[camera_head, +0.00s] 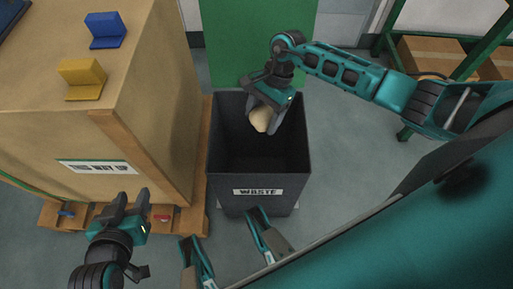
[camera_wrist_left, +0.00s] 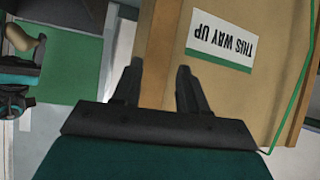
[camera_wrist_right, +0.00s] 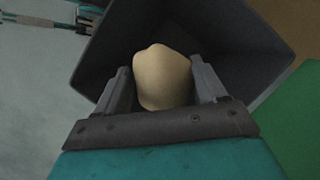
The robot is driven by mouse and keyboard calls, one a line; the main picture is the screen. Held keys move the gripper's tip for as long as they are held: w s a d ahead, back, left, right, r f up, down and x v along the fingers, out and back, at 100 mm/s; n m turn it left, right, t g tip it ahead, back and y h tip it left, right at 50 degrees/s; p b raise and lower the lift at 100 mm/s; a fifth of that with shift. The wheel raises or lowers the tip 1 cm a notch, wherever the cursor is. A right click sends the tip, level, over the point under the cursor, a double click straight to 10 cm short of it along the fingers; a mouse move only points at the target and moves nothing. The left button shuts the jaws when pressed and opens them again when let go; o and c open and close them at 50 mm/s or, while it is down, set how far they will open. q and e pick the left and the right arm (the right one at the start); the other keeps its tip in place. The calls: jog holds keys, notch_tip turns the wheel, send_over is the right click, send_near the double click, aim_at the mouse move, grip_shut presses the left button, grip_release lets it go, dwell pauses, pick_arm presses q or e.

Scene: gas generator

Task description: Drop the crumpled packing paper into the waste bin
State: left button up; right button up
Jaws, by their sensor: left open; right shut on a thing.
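The crumpled packing paper (camera_head: 261,119) is a tan lump held between the fingers of my right gripper (camera_head: 267,101). It also shows in the right wrist view (camera_wrist_right: 162,78), between both fingers, with the dark bin behind it. The waste bin (camera_head: 255,192) is a dark, open-topped box labelled WASTE. In the head view the paper is over the bin's opening, toward the back right; its exact height relative to the rim is hard to tell. My left gripper (camera_head: 130,203) is open and empty, in front of the crate at lower left.
A large tan crate (camera_head: 130,115) labelled THIS WAY UP stands on a wooden pallet left of the bin. A blue bracket (camera_head: 106,30) and a yellow bracket (camera_head: 83,78) sit on it. A green panel (camera_head: 256,45) is behind the bin. Cardboard boxes (camera_head: 432,54) are on a shelf at right.

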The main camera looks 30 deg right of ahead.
jog(key=shift+d+f, duration=0.15)
jog(key=shift+f, duration=0.4)
jog(key=shift+f+b, duration=0.65)
notch_tip(320, 180, down, 4)
jog(key=b, duration=0.2)
jog(key=shift+f+b, duration=0.1)
jog(key=shift+b, duration=0.25)
pick_arm(q)
jog(key=shift+w+d+f+h, duration=0.15)
jog(key=shift+d+f, duration=0.15)
jog(key=shift+f, duration=0.2)
jog(key=shift+w+d+f+h, duration=0.15)
jog(key=shift+d+f, duration=0.1)
jog(key=shift+f, duration=0.25)
pick_arm(e)
jog(key=o, duration=1.1)
pick_arm(q)
jog(key=shift+s, duration=0.1)
